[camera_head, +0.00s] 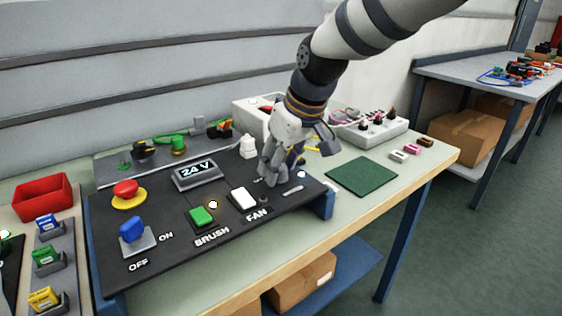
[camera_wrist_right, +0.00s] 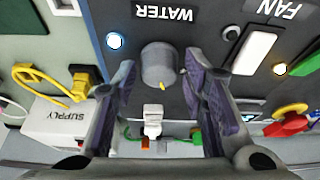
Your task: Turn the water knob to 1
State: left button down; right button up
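The water knob (camera_wrist_right: 158,64) is a grey round knob with a yellow pointer mark on its rim, in the right wrist view. The WATER label (camera_wrist_right: 165,15) appears upside down beside it. My right gripper (camera_wrist_right: 160,72) is open, with one finger on each side of the knob and visible gaps between. In the head view my right gripper (camera_head: 270,178) points down over the right end of the black control panel (camera_head: 165,248) and hides the knob. I cannot make out any numbers around the knob. My left gripper is not in view.
A white FAN button (camera_head: 243,198), green BRUSH button (camera_head: 201,215), blue switch (camera_head: 132,230) and red emergency button (camera_head: 126,189) are left of the gripper. A lit lamp (camera_head: 301,174) is close on its right. A white supply box (camera_wrist_right: 62,132) and cables stand behind.

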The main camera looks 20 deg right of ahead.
jog(key=v, duration=1.2)
